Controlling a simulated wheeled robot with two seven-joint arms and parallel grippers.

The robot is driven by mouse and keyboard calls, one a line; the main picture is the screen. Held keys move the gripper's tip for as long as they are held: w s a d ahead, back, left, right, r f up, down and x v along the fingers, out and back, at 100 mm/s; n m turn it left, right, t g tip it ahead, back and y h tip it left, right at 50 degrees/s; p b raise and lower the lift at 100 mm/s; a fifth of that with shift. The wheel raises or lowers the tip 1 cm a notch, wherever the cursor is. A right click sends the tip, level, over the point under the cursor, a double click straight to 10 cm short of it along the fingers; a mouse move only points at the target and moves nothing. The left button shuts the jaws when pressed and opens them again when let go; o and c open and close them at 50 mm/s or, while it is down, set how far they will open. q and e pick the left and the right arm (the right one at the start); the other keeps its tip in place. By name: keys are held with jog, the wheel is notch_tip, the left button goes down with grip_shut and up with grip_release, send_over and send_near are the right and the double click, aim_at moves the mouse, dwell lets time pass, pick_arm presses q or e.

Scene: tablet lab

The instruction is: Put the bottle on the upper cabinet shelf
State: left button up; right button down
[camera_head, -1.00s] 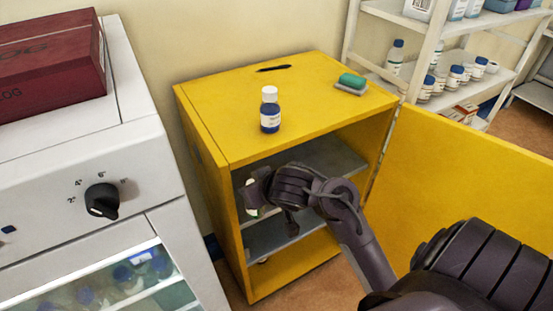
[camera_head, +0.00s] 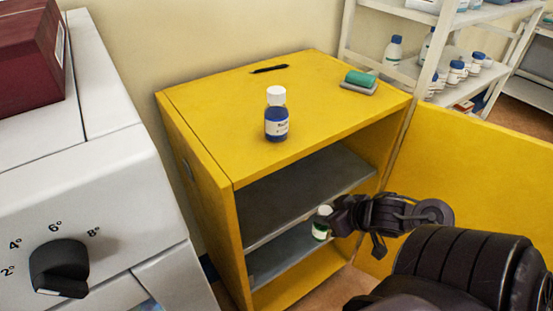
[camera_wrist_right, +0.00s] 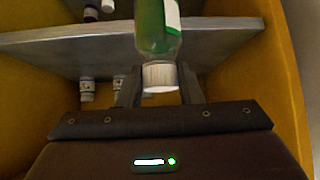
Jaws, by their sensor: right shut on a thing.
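A green bottle (camera_head: 321,223) with a white cap and pale label is held in front of the yellow cabinet's opening, roughly upright in the head view. My right gripper (camera_head: 332,218) is shut on it. In the right wrist view the bottle (camera_wrist_right: 157,30) has its white cap between the fingers (camera_wrist_right: 160,85). The open cabinet (camera_head: 205,190) has a grey upper shelf (camera_head: 300,195) and a grey lower shelf (camera_head: 290,255). The bottle appears outside the cabinet, over the lower shelf's right part in the picture. My left gripper is out of view.
A blue bottle (camera_head: 276,120) and a green sponge-like block (camera_head: 360,78) sit on the cabinet top. The open yellow door (camera_head: 470,160) stands at right. Small bottles (camera_wrist_right: 87,90) show inside the cabinet. A white appliance (camera_head: 100,180) is at left.

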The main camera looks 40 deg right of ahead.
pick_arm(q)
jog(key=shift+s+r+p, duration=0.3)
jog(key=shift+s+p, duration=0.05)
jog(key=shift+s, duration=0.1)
pick_arm(e)
jog(key=w, duration=1.7)
jog(key=shift+d+f, duration=0.15)
jog(key=shift+d, duration=0.15)
jog(key=shift+f, duration=0.2)
jog(key=c, duration=1)
grip_release()
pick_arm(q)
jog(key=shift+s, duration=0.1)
